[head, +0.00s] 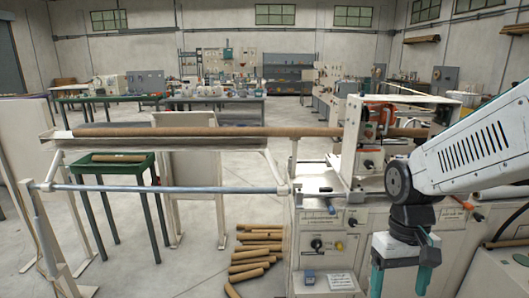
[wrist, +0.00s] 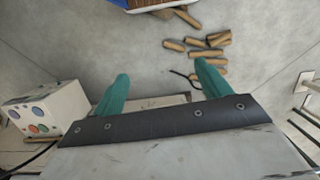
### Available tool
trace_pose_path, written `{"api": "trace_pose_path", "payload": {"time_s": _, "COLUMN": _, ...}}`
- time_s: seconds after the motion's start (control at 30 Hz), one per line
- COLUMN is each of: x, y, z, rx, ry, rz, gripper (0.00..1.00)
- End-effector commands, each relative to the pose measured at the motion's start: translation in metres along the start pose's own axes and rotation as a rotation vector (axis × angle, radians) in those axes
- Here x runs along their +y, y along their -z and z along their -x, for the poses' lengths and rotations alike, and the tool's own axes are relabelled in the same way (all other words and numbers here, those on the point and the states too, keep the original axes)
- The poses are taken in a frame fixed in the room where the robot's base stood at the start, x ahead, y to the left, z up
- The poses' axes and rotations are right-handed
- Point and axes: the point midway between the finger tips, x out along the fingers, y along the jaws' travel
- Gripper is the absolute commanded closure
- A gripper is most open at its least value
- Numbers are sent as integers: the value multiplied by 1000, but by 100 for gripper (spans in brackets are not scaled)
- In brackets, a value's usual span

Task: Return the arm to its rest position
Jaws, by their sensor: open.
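My gripper (head: 405,268) hangs pointing down at the right in the head view, in front of the white winder machine (head: 330,222). Its two teal fingers are spread apart with nothing between them. My white arm comes in from the right edge of the head view.
A long brown tube (head: 230,132) lies along the machine's rail. Several cardboard tubes (head: 255,255) lie on the floor left of the machine. A green table (head: 118,165) stands at left with tubes on it. A control box (wrist: 45,112) sits left in the wrist view.

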Motion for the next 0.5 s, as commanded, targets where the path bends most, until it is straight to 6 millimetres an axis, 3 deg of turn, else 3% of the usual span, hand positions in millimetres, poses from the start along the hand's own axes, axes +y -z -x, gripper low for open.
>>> {"api": "trace_pose_path", "payload": {"time_s": 0.1, "x": 0, "y": -46, "z": 21, "rx": 10, "ry": -2, "rz": -38, "gripper": 24}}
{"api": "trace_pose_path", "payload": {"time_s": 0.23, "x": -1, "y": -87, "z": 36, "rx": 44, "ry": -4, "rz": -59, "gripper": 24}}
{"api": "trace_pose_path", "payload": {"time_s": 0.33, "x": -1, "y": -110, "z": 44, "rx": 104, "ry": -7, "rz": -62, "gripper": 24}}
{"api": "trace_pose_path", "payload": {"time_s": 0.5, "x": -1, "y": -129, "z": 59, "rx": 227, "ry": -10, "rz": -67, "gripper": 24}}
